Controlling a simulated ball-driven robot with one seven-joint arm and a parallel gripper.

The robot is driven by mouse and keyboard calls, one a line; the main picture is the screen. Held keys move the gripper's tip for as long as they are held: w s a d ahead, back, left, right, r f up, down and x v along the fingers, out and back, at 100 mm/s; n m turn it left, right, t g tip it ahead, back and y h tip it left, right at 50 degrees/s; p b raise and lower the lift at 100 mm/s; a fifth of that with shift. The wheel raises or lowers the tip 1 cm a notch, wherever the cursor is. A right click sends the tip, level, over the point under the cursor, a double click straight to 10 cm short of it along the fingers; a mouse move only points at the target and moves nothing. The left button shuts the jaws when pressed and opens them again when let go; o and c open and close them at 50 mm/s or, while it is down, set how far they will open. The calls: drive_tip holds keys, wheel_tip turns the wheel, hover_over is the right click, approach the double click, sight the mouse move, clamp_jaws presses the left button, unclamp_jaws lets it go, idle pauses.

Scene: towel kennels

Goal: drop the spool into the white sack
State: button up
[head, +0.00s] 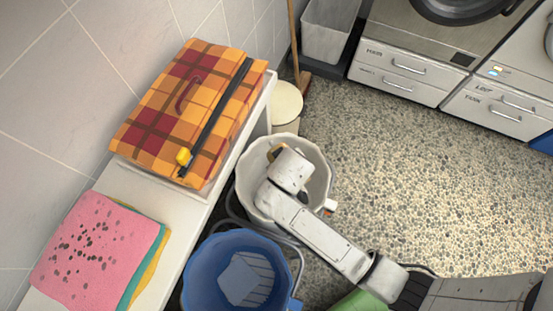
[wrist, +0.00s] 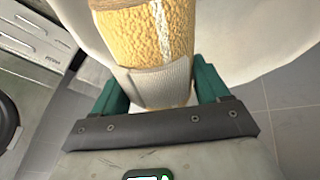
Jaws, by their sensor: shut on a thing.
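My gripper (wrist: 160,88) is shut on the spool (wrist: 165,35), with one teal finger on each side. The spool is yellow and rough-surfaced, with a pale grey band near the fingers and a brownish end at the top of the wrist view. In the head view only a small bit of it (head: 273,152) shows past my wrist. The white sack (head: 321,170) stands open on the floor, and my gripper is over its mouth. Its pale inner side (wrist: 250,40) fills much of the wrist view behind the spool. My arm hides most of its inside.
A blue bucket (head: 196,262) stands close in front of the sack. A cream bin (head: 287,100) is behind the sack. The pebbled floor (head: 420,180) on the right is clear.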

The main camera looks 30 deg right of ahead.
drive_tip(key=shift+f+b, duration=1.45)
drive_tip(key=shift+f, duration=0.25)
drive_tip(key=o, duration=1.6)
drive_tip(key=shift+s+r, duration=0.1)
drive_tip(key=shift+r, duration=0.05)
drive_tip(key=p+v, duration=0.2)
drive_tip(key=v, duration=0.8)
drive_tip(key=shift+s+a+r, duration=0.1)
drive_tip(key=shift+r, duration=0.15)
